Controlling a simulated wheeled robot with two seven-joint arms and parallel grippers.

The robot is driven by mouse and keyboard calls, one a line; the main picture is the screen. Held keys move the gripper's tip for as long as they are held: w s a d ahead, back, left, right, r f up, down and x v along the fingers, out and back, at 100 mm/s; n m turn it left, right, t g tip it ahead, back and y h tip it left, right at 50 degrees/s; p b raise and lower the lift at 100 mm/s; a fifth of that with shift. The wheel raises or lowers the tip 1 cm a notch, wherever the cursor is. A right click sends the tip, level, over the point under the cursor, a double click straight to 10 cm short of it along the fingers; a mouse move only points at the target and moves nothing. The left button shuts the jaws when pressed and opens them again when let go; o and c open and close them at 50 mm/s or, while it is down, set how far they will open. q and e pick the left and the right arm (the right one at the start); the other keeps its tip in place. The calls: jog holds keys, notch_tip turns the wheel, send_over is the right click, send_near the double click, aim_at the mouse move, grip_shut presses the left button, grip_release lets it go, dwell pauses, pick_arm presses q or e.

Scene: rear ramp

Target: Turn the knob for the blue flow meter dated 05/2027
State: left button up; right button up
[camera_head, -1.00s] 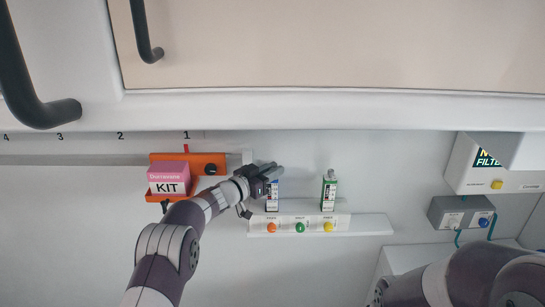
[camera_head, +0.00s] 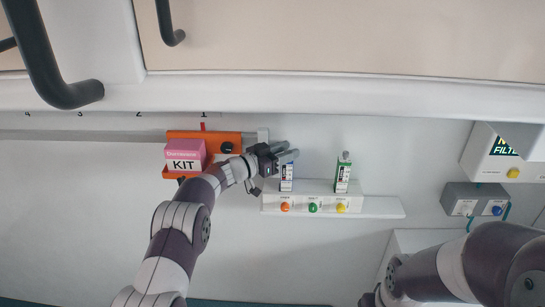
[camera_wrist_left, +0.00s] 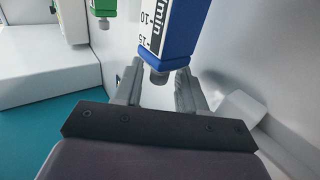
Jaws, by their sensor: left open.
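The blue flow meter (camera_head: 287,172) is upright on the wall, its top partly hidden by my left gripper. It also shows large in the left wrist view (camera_wrist_left: 167,35), with a grey knob (camera_wrist_left: 158,77) at its near end. My left gripper (camera_head: 291,152) is open at the meter. In the left wrist view its fingers (camera_wrist_left: 160,90) are spread to either side of the knob, with no clear grip; contact cannot be told. A green flow meter (camera_head: 343,173) stands to the right. Date labels are too small to read. My right gripper is out of view.
A white panel (camera_head: 375,207) below has orange (camera_head: 285,207), green (camera_head: 312,208) and yellow (camera_head: 341,208) knobs. A pink kit box (camera_head: 185,155) sits in an orange holder (camera_head: 233,141) at left. A grey box (camera_head: 475,199) is at right. A cabinet with dark handles overhangs.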

pick_arm(q)
jog(key=b+v, duration=0.4)
jog(key=v, duration=0.8)
